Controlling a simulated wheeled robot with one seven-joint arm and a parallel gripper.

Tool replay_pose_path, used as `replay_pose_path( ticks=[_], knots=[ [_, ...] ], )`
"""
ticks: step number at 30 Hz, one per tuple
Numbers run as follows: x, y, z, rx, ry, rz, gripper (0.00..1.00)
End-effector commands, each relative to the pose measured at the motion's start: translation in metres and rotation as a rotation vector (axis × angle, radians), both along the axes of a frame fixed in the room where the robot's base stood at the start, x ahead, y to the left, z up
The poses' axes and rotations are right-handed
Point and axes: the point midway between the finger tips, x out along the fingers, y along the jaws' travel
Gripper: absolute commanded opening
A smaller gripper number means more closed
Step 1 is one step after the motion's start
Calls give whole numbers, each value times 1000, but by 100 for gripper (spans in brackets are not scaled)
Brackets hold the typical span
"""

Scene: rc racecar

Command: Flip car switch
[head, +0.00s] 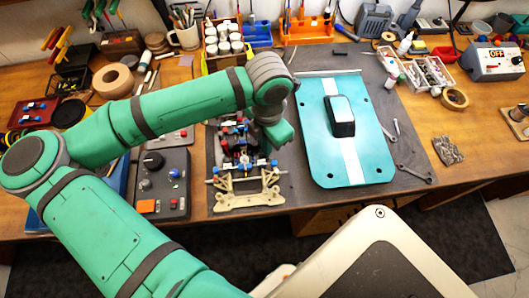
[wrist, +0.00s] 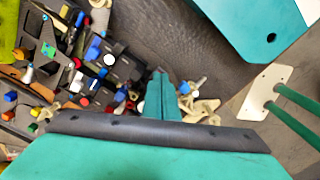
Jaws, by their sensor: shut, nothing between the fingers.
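The open car chassis (head: 246,186) lies on the dark mat, with black, blue and red parts and a tan bumper at its near end. Its parts also fill the left of the wrist view (wrist: 98,60). My gripper (head: 280,138) points down at the chassis's right side. In the wrist view its green fingers (wrist: 160,92) are together and empty, in front of the chassis parts. I cannot tell whether they touch it. I cannot make out the switch for certain; my arm and gripper hide part of the chassis.
The teal body shell (head: 320,150) with a white stripe lies right of the chassis. A control box (head: 162,184) with knobs stands left of it. Small wrenches (head: 414,173) lie right of the shell. Paint jars, tools and a power supply (head: 494,60) line the back.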

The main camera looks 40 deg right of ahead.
Motion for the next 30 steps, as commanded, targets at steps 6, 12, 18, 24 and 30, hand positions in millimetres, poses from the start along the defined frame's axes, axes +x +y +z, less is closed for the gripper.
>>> replay_pose_path(
  ticks=[6, 12, 18, 24, 30],
  knots=[
    [0, 0, 0, 0, 0, 0, 0],
    [0, 0, 0, 0, 0, 0, 0],
    [0, 0, -1, 0, 0, 0, 0],
    [0, 0, -3, 0, 0, 0, 0],
    [0, 0, -6, 0, 0, 0, 0]
  ],
)
